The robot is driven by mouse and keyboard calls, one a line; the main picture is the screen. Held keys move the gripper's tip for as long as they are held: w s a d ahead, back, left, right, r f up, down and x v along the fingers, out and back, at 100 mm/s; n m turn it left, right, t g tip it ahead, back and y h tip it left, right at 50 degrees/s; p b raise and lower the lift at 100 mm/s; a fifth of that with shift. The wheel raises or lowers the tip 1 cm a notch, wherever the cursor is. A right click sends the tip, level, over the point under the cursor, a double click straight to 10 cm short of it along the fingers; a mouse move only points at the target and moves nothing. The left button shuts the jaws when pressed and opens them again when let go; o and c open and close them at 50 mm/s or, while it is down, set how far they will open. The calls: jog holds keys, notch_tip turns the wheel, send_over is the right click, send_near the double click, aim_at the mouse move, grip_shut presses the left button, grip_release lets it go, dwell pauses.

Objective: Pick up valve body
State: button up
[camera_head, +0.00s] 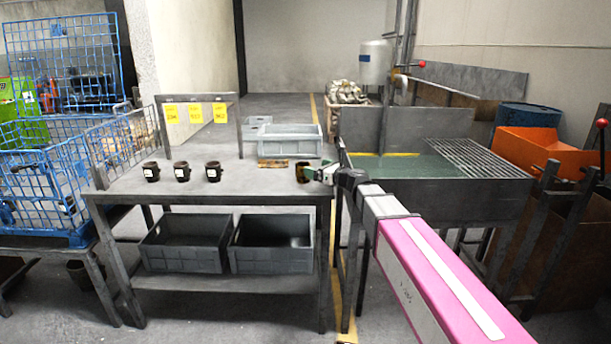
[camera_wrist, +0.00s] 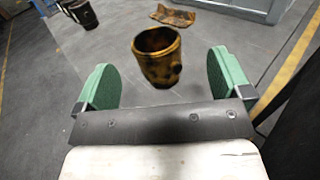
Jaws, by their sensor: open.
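A brown-yellow, cup-shaped valve body (camera_wrist: 157,57) with a round side boss stands upright on the table, between and just beyond my gripper's fingertips in the wrist view. In the head view the valve body (camera_head: 302,172) is at the table's right end. My gripper (camera_wrist: 160,72) has two green pads, spread apart and empty, with a gap on each side of the valve body. In the head view my gripper (camera_head: 314,173) reaches in from the right and partly overlaps it. Three dark cups with white labels, including one (camera_head: 213,172), stand in a row to the left.
The grey metal table (camera_head: 240,190) also bears a flat rusty piece (camera_head: 273,163) and a grey crate (camera_head: 290,141) behind it. Two dark bins (camera_head: 187,243) sit on the shelf below. A grated bench (camera_head: 430,168) stands to the right, and a blue wire cage (camera_head: 45,190) to the left.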

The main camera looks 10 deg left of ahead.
aim_at(303, 164)
jog(key=x, duration=0.7)
jog(key=shift+s+a+f, duration=0.15)
jog(key=shift+s, duration=0.1)
jog(key=c, duration=1.3)
